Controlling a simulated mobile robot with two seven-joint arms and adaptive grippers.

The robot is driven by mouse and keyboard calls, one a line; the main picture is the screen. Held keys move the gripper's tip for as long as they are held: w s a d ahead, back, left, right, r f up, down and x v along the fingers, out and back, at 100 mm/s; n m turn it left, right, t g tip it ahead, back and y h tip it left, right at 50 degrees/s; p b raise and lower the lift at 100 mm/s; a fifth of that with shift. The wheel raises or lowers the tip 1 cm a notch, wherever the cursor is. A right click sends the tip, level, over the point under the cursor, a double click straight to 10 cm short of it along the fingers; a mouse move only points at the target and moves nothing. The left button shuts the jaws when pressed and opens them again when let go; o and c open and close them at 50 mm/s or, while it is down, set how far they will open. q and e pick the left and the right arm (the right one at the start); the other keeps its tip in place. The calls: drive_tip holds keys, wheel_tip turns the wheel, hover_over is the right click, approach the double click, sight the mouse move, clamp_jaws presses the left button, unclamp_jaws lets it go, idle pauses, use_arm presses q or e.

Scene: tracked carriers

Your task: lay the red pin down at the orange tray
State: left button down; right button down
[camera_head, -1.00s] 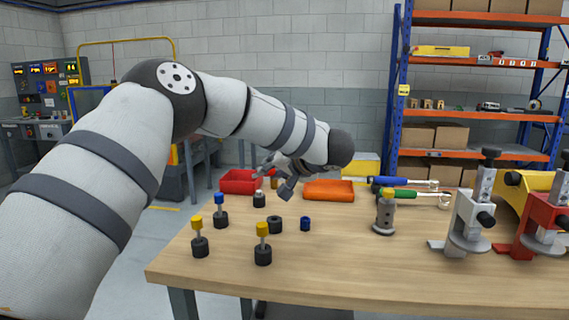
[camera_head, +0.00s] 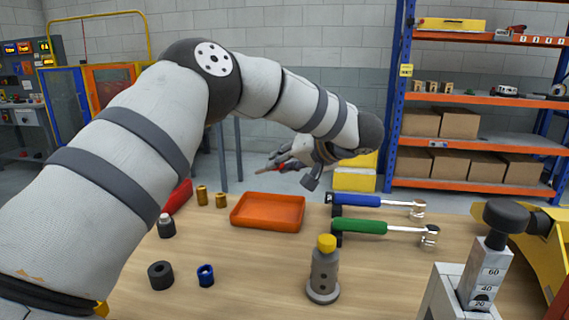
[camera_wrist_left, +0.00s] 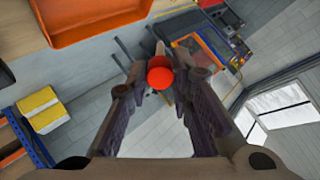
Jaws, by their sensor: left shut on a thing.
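The orange tray (camera_head: 268,225) lies on the far part of the wooden table, and it looks empty. It also shows at the upper left of the left wrist view (camera_wrist_left: 90,20). My left gripper (camera_head: 284,164) appears just above and behind the tray's far edge in the head view. It is shut on the red pin (camera_head: 270,169). In the left wrist view the pin's round red end (camera_wrist_left: 160,77) shows between the fingers (camera_wrist_left: 160,85), with a tan part beyond it. The pin appears off to one side of the tray there. My right gripper is out of view.
Blue-handled (camera_head: 365,200) and green-handled tools (camera_head: 360,226) lie right. A grey post with a yellow top (camera_head: 323,275) stands nearer. Table between is clear.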

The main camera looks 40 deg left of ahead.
use_arm(q)
drive_tip(key=shift+n, duration=0.3)
drive_tip(key=f, duration=0.9)
drive_tip(key=shift+s+d+b, duration=0.15)
drive_tip(key=shift+s+b, duration=0.1)
drive_tip(key=shift+b, duration=0.05)
drive_tip(key=shift+r, duration=0.1)
drive_tip(key=c, duration=1.3)
unclamp_jaws()
drive_tip(key=shift+c, duration=0.2)
drive_tip(key=v, duration=1.2)
